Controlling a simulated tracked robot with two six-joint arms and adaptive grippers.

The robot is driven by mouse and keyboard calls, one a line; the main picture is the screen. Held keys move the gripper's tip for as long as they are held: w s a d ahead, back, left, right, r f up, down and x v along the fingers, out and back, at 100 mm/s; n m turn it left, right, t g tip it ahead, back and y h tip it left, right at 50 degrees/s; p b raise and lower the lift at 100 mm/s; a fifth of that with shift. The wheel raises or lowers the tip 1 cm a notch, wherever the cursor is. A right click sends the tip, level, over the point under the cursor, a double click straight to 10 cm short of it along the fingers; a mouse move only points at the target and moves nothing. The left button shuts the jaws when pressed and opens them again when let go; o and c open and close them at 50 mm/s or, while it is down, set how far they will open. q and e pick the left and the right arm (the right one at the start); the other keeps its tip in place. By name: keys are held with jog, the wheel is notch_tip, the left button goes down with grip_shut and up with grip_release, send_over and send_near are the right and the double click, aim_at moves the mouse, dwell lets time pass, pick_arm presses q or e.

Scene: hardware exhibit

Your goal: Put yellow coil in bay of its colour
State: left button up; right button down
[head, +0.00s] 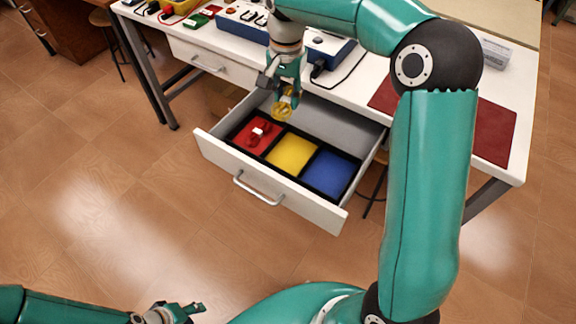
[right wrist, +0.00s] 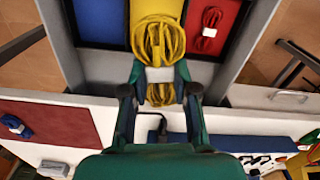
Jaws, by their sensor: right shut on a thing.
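The yellow coil (head: 285,104), a looped cable with a white band (right wrist: 159,75), is held by my right gripper (head: 287,92) above the open drawer (head: 222,149). In the right wrist view, my right gripper (right wrist: 160,88) is shut on the coil, whose loops overlap the yellow bay (right wrist: 157,8) in the picture. In the head view the yellow bay (head: 292,153) is empty, between the red bay (head: 242,137) and the blue bay (head: 327,174). My left gripper (head: 188,310) is low at the bottom left, far from the drawer; its opening is unclear.
A red coil (head: 259,133) lies in the red bay. A blue coil (right wrist: 16,125) lies on the dark red mat (right wrist: 45,125). The white table (head: 370,75) bears a blue power strip (head: 325,47) and cables behind the drawer. Open floor lies in front.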

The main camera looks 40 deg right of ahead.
aim_at(293, 154)
jog(key=shift+s+d+m, duration=0.3)
jog(key=shift+d+m, duration=0.25)
jog(key=shift+m, duration=0.15)
pick_arm(q)
notch_tip(293, 154, down, 4)
jog(key=b, duration=0.2)
jog(key=shift+r+b, duration=0.1)
jog(key=shift+b, duration=0.3)
pick_arm(e)
jog(key=shift+m, duration=0.3)
notch_tip(293, 154, down, 19)
jog(key=shift+s+d+f, duration=0.1)
jog(key=shift+d+f, duration=0.05)
jog(key=shift+f, duration=0.2)
jog(key=c, duration=0.9)
grip_release()
jog(key=shift+r, duration=0.1)
